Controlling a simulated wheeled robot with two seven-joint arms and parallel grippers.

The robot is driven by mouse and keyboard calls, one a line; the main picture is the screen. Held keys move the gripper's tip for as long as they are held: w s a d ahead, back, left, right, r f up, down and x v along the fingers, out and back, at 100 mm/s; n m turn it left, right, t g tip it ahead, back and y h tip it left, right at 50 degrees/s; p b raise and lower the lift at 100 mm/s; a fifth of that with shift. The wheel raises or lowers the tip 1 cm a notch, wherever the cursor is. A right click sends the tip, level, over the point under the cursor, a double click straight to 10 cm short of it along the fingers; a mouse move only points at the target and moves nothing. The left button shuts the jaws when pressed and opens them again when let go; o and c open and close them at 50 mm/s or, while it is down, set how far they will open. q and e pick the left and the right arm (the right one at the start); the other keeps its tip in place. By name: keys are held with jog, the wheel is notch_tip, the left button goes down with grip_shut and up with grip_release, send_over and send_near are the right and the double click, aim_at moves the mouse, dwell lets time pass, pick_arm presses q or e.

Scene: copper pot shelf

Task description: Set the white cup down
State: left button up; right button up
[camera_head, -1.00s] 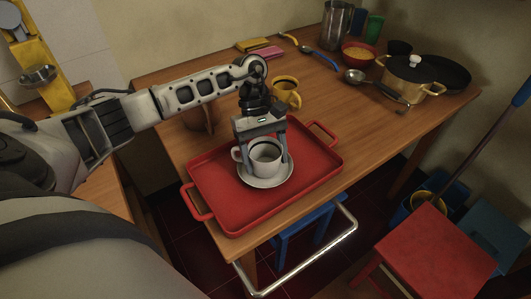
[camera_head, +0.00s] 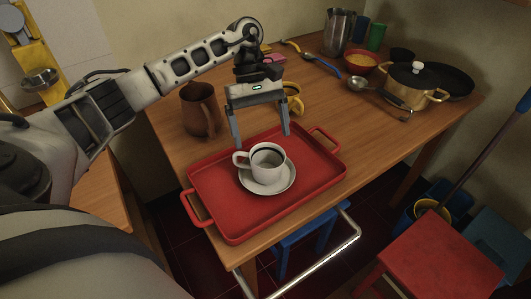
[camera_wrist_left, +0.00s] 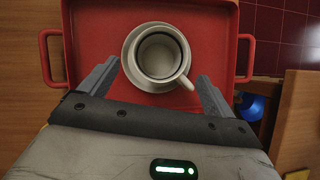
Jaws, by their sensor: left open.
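The white cup (camera_head: 267,163) has a dark band near its rim and stands upright on a white saucer (camera_head: 270,187). The saucer lies on the red tray (camera_head: 215,203) at the table's near edge. My left gripper (camera_head: 261,142) is open and empty, raised above and behind the cup, with its fingers apart from it. In the left wrist view the cup (camera_wrist_left: 160,54) sits on its saucer ahead of and between the open fingertips (camera_wrist_left: 155,75), with its handle toward the right finger. My right gripper is not in view.
On the wooden table (camera_head: 320,105) a brown jug (camera_head: 199,112) stands left of the gripper and a yellow mug (camera_head: 293,99) behind it. A brass pot (camera_head: 412,84), a bowl (camera_head: 359,60) and a metal pitcher (camera_head: 338,32) stand farther back. A red stool (camera_head: 440,258) is at lower right.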

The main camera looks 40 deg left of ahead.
pick_arm(q)
jog(key=shift+v, duration=2.2)
